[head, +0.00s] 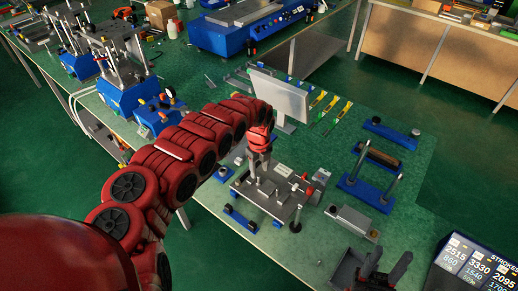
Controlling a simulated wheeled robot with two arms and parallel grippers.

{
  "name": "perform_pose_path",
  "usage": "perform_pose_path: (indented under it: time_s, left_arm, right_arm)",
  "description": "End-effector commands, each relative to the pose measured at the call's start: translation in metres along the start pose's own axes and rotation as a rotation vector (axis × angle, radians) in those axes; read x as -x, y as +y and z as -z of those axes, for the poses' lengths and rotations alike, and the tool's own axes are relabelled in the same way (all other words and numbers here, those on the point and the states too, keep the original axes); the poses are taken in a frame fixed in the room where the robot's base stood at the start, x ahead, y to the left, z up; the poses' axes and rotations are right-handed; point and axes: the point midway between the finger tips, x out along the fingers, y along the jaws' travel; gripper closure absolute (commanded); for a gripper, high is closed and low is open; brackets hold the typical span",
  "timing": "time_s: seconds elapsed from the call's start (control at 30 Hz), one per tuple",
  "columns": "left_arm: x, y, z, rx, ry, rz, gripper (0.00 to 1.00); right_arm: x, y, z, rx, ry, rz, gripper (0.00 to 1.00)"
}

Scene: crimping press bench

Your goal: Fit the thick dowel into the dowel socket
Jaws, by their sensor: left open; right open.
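My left gripper (259,162) points down above the press fixture (268,193), near its back edge. Its fingers look apart, and no held object can be made out. My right gripper (373,268) is at the lower right edge, open and empty, with two dark fingers spread. A blue base with two upright metal posts (368,190) stands right of the fixture. A brown bar (380,157) lies behind it. A small blue holder (240,218) with short round pieces sits at the fixture's front left. I cannot tell which piece is the thick dowel or which opening is its socket.
Another blue base (389,135) lies farther back. A monitor (280,97) stands behind the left gripper. A counter display (470,268) is at the lower right. Green bench top (340,130) is free behind the fixture.

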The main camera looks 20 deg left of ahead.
Motion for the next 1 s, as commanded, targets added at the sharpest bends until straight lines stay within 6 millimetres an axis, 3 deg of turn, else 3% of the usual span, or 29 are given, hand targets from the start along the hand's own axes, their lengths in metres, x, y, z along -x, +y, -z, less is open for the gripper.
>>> perform_pose_path:
  time_s: [0.3,0.5,0.7,1.0]
  left_arm:
    - [0.075,0.001,-0.003,0.003,-0.005,0.002,0.5]
    - [0.11,0.0,-0.001,0.002,-0.001,-0.001,0.5]
    - [0.123,0.001,0.0,0.001,0.002,-0.003,0.5]
    - [0.124,0.001,0.0,0.001,0.001,-0.003,0.5]
  right_arm:
    - [0.018,-0.001,-0.003,0.0,0.0,0.0,0.5]
    - [0.026,-0.001,-0.004,0.0,0.0,0.0,0.5]
    - [0.028,-0.001,-0.005,0.0,0.0,0.0,0.5]
    - [0.027,-0.001,-0.005,0.0,0.0,0.0,0.5]
